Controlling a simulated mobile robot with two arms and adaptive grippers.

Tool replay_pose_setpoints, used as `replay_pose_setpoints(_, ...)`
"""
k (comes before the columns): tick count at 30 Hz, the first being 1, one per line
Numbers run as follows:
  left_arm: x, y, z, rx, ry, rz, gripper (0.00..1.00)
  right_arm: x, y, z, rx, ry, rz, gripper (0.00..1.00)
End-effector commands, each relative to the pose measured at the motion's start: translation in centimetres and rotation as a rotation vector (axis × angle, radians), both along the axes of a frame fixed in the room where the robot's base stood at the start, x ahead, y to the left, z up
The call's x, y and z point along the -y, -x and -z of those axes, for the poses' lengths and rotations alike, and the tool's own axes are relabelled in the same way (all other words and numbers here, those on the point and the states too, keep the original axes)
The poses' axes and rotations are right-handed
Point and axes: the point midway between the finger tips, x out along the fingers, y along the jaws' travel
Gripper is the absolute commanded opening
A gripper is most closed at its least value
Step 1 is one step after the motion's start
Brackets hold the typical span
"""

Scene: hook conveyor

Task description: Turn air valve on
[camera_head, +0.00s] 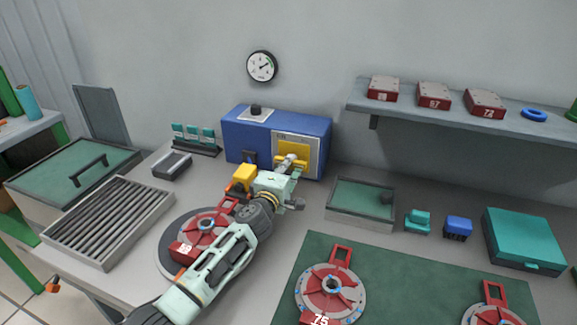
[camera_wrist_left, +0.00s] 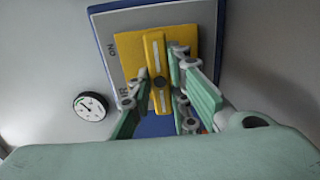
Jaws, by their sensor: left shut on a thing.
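The plate is on the front of a blue box (camera_head: 232,137) at the back of the table. My left gripper (camera_wrist_left: 160,88) is shut on the handle, with one finger on each side of it. In the head view, my left gripper (camera_head: 292,170) reaches the yellow plate from the front and hides part of the handle. My right gripper is in neither view.
A round red fixture (camera_head: 207,224) marked 19 lies under my left arm. A roller tray (camera_head: 107,222) is at left. A green-floored tray (camera_head: 360,203) and a teal case (camera_head: 522,241) are at right. A wall shelf (camera_head: 450,112) holds red blocks.

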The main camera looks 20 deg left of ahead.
Motion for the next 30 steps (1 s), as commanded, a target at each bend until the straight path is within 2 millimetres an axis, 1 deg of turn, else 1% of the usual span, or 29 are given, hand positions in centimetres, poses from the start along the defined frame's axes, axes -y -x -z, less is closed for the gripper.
replay_pose_setpoints(8,0.0,0.0,0.1,-0.001,0.005,0.000,0.00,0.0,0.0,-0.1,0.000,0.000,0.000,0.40)
replay_pose_setpoints(14,0.0,0.0,0.0,-0.005,0.055,0.000,0.00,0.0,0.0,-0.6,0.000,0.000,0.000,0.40)
replay_pose_setpoints(20,0.0,0.0,-0.1,-0.010,0.179,-0.001,0.00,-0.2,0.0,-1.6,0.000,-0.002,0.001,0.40)
replay_pose_setpoints(30,0.1,0.1,0.0,-0.021,0.491,-0.001,0.00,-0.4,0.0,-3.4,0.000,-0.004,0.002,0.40)
